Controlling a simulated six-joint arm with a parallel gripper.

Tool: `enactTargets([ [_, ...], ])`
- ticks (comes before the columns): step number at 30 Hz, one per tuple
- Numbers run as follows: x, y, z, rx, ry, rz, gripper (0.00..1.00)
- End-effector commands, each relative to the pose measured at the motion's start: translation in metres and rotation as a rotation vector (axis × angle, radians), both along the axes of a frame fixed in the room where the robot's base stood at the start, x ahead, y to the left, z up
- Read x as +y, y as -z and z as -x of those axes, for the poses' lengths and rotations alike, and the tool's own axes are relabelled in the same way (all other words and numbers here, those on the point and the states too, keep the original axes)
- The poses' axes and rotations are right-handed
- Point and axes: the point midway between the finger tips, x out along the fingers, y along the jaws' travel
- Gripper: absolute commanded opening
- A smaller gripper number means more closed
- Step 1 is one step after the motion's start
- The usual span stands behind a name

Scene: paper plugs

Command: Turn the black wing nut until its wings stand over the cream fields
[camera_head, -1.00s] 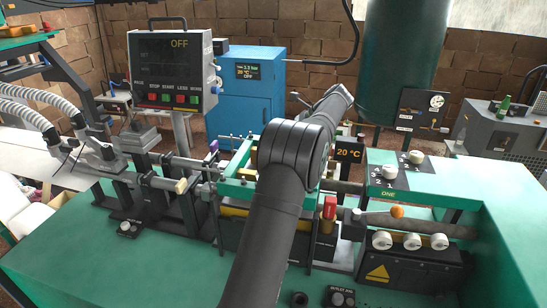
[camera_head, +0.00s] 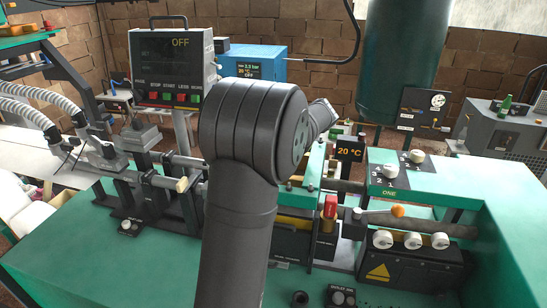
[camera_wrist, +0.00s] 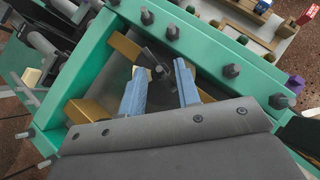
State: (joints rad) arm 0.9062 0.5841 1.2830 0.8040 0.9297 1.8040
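In the wrist view a small black winged part, which looks like the wing nut (camera_wrist: 157,69), sits on a dark surface inside a green frame. One wing points to the upper left. My gripper (camera_wrist: 160,68) has two blue fingers, spread apart, with the wing nut showing between and just beyond their tips. I cannot tell whether either finger touches it. In the head view my arm hides the gripper and the wing nut.
The green frame (camera_wrist: 213,42) with dark bolts surrounds the spot closely. A brass-coloured block (camera_wrist: 88,111) lies inside it. In the head view a red-capped part (camera_head: 330,207), an orange-tipped lever (camera_head: 397,211) and white knobs (camera_head: 383,239) stand to the right. The control panel (camera_head: 171,67) stands at the left.

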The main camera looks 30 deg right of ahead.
Motion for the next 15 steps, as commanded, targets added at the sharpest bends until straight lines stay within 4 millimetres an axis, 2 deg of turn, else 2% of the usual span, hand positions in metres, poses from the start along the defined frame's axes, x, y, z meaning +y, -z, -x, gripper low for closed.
enactTargets([
  [6,0.0060,-0.0005,-0.0008,0.000,0.203,0.002,0.29],
  [15,0.0090,-0.0007,-0.0021,-0.001,0.412,0.002,0.29],
])
